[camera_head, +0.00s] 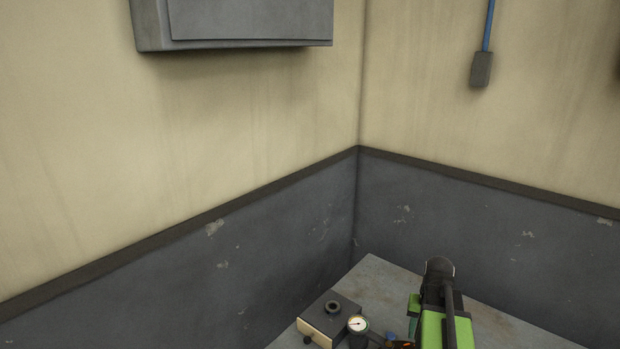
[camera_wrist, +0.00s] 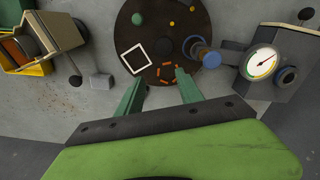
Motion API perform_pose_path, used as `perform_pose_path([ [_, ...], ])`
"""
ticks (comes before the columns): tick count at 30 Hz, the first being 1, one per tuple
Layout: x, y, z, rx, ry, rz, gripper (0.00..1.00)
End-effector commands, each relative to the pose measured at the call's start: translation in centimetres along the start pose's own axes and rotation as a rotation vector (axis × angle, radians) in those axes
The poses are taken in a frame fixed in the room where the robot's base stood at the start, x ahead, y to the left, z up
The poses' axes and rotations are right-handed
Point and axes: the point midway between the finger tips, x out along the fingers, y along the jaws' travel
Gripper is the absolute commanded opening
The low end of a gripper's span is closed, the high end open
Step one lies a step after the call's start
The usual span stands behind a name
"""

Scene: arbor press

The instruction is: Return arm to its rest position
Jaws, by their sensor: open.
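My gripper (camera_wrist: 159,82) is open in the wrist view, with its two green fingers apart and nothing between them. Its fingertips are over the near edge of a dark round plate (camera_wrist: 152,27) on a grey surface. The plate bears a white square outline (camera_wrist: 134,59), orange marks (camera_wrist: 166,71) and small coloured dots. In the head view, a green and black arm part (camera_head: 433,325), which appears to be mine, stands over the bench at the lower right. The fingertips cannot be made out clearly there.
A grey box with a dial gauge (camera_wrist: 262,64) stands right of the plate; its gauge (camera_head: 357,324) also shows in the head view. A yellow bin (camera_wrist: 38,62) lies at left. The bench (camera_head: 377,276) meets a wall corner. A wall cabinet (camera_head: 245,22) hangs above.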

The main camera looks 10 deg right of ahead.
Motion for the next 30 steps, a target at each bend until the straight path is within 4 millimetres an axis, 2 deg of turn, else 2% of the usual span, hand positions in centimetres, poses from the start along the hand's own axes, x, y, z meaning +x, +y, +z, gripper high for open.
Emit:
perform_pose_path([
  [1, 0.0, -4.0, 0.9, -0.075, 0.005, -0.001, 0.44],
  [3, -0.1, -8.6, 1.9, -0.164, 0.012, -0.004, 0.44],
  [5, -0.1, -12.4, 3.1, -0.237, 0.017, -0.007, 0.44],
  [9, -0.2, -21.1, 7.2, -0.418, 0.029, -0.016, 0.44],
  [12, -0.3, -26.2, 10.4, -0.534, 0.038, -0.023, 0.44],
  [15, -0.3, -29.5, 13.0, -0.617, 0.045, -0.028, 0.44],
  [18, 2.0, -28.4, 14.3, -0.613, 0.000, -0.013, 0.44],
  [28, 1.9, -27.9, 14.8, -0.611, -0.026, -0.006, 0.44],
  [30, 1.9, -27.9, 14.8, -0.611, -0.025, -0.006, 0.36],
])
